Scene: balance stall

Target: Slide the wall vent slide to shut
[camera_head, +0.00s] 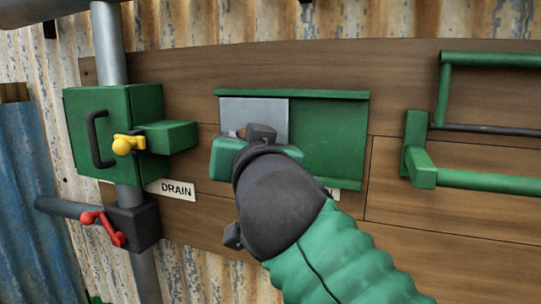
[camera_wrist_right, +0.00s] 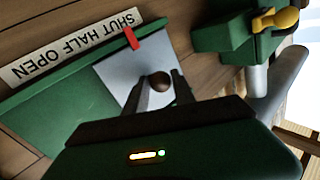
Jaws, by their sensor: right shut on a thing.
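The wall vent slide is a grey plate (camera_head: 255,110) in a green frame (camera_head: 330,130) on the plank wall. The plate sits at the left end of the frame in the head view; the green area to its right is bare. My right gripper (camera_head: 248,134) covers the plate's lower part. In the right wrist view, which is upside down, its fingers (camera_wrist_right: 157,92) are closed around the dark round knob (camera_wrist_right: 159,81) on the plate (camera_wrist_right: 130,70). A red pointer (camera_wrist_right: 131,37) stands beside the word SHUT on the label (camera_wrist_right: 75,47). My left gripper is not in view.
Left of the vent are a green box (camera_head: 105,130) with a black handle, a yellow valve lever (camera_head: 126,144) and a red lever (camera_head: 104,229) on a pipe. A DRAIN label (camera_head: 175,189) is below. Green rails (camera_head: 490,181) stick out on the right.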

